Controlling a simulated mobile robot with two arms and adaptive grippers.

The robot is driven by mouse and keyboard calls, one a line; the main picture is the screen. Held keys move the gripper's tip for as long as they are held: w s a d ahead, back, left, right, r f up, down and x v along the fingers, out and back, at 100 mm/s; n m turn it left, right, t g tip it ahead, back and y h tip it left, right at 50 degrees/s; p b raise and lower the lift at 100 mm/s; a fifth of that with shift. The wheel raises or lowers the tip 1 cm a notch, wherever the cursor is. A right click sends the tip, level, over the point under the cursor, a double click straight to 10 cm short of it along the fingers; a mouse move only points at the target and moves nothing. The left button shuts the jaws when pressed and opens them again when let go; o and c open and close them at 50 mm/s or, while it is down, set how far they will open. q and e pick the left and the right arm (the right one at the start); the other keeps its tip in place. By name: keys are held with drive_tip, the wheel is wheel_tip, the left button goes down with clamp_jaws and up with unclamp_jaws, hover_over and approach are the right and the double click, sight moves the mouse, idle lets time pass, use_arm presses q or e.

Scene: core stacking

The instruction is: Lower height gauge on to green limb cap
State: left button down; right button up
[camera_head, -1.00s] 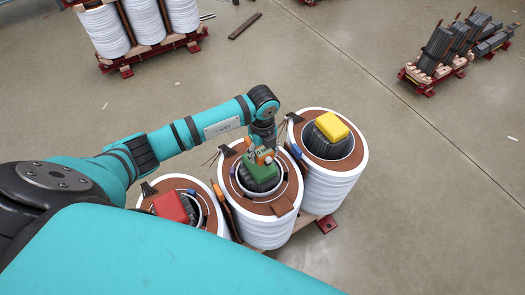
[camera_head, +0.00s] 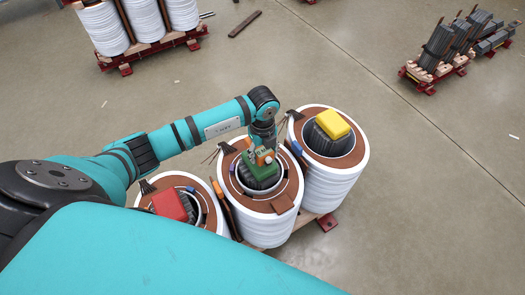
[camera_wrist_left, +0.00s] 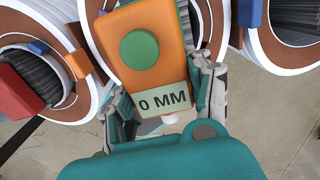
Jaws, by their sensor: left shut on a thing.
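The height gauge (camera_wrist_left: 142,55) is an orange block with a round green button and a display reading "0 MM". My left gripper (camera_head: 262,148) is shut on it, with a finger on either side of the gauge in the wrist view (camera_wrist_left: 165,100). In the head view the gauge (camera_head: 264,157) is at the green limb cap (camera_head: 259,171), which tops the middle coil's core. The gauge covers part of the cap. I cannot tell whether they touch. My right gripper is not in view.
A red cap (camera_head: 170,206) tops the left coil and a yellow cap (camera_head: 333,123) the right coil, both close beside the middle one. More white coils (camera_head: 145,20) stand at the back left. Dark stacked cores (camera_head: 440,50) stand at the back right.

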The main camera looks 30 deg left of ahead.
use_arm(q)
drive_tip(key=shift+f+b, duration=1.15)
drive_tip(key=shift+f, duration=0.45)
drive_tip(key=c, duration=0.5)
unclamp_jaws()
drive_tip(key=shift+o, duration=0.3)
drive_tip(key=shift+f, duration=0.1)
drive_tip(key=shift+r, duration=0.45)
wheel_tip(320, 180, up, 11)
drive_tip(key=shift+r, duration=0.15)
drive_tip(key=shift+s+d, duration=0.1)
